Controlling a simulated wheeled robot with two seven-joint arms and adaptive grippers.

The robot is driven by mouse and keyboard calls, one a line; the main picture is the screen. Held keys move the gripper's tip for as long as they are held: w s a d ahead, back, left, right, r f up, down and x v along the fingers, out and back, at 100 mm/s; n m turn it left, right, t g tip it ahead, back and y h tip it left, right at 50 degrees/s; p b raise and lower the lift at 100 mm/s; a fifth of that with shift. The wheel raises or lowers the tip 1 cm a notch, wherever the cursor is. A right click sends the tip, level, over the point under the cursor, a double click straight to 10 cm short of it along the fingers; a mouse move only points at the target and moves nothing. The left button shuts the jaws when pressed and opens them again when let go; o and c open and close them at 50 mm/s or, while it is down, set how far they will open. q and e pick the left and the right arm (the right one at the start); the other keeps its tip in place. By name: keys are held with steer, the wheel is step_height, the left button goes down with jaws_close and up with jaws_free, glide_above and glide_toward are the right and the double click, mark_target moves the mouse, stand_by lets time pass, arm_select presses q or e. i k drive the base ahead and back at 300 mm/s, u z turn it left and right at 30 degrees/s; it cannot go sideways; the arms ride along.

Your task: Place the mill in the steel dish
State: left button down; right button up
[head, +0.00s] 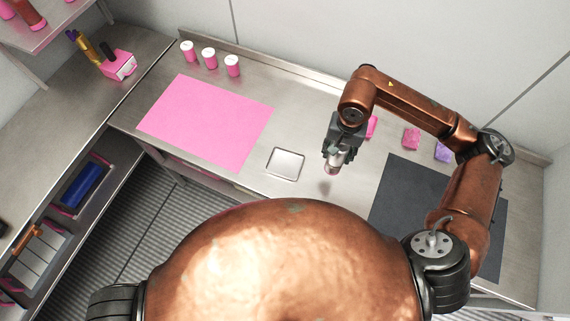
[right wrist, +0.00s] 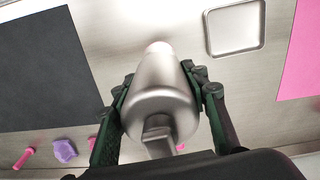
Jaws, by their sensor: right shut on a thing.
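The mill (right wrist: 160,95) is a silvery metal cylinder with a grey handle-like part at its near end and a pale pink far end. My right gripper (right wrist: 163,90) is shut on it, one finger on each side. In the head view the right gripper (head: 338,148) points down, with the mill (head: 334,161) below it over the steel counter. The steel dish (head: 286,164) is a small, shallow, empty square tray, left of the mill. The dish also shows in the right wrist view (right wrist: 236,46), apart from the mill. My left gripper is not in view.
A pink mat (head: 207,122) lies left of the dish and a dark mat (head: 425,200) lies to the right. Three pink jars with white lids (head: 209,58) stand at the back left. Small pink (head: 411,139) and purple (head: 443,153) items sit behind the dark mat.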

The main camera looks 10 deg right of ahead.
mark_target(283, 159)
steer(key=u, duration=2.1)
steer(key=k, duration=0.7)
steer(key=z, duration=0.9)
steer(key=i, duration=0.5)
